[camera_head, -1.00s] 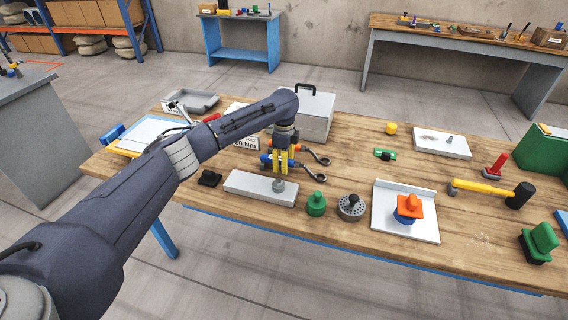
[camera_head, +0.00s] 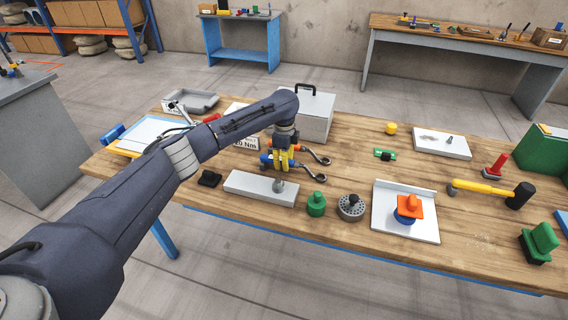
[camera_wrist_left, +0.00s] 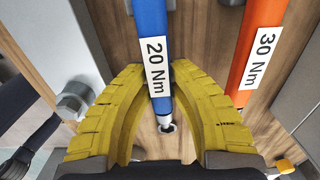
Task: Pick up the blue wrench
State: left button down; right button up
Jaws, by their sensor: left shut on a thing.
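The blue torque wrench (camera_head: 306,172) lies on the wooden table, with its metal ring head to the right. In the left wrist view its blue handle (camera_wrist_left: 149,22), labelled 20 Nm, runs between my yellow fingers. My left gripper (camera_head: 281,165) points down over the handle and is shut on it; the fingers hide part of it in the head view. I see no clear gap between wrench and table. My right gripper is not in view.
An orange wrench (camera_wrist_left: 259,32) labelled 30 Nm lies close beside the blue one. A light grey block (camera_head: 255,190) with a metal bolt (camera_wrist_left: 76,97) is in front. A grey toolbox (camera_head: 318,115) stands behind. A green knob (camera_head: 316,204) is to the front right.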

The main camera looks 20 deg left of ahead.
pick_arm(q)
notch_tip(320, 180, up, 20)
dwell(0.8)
dwell(0.8)
dwell(0.6)
jog(key=c, duration=1.7)
grip_release()
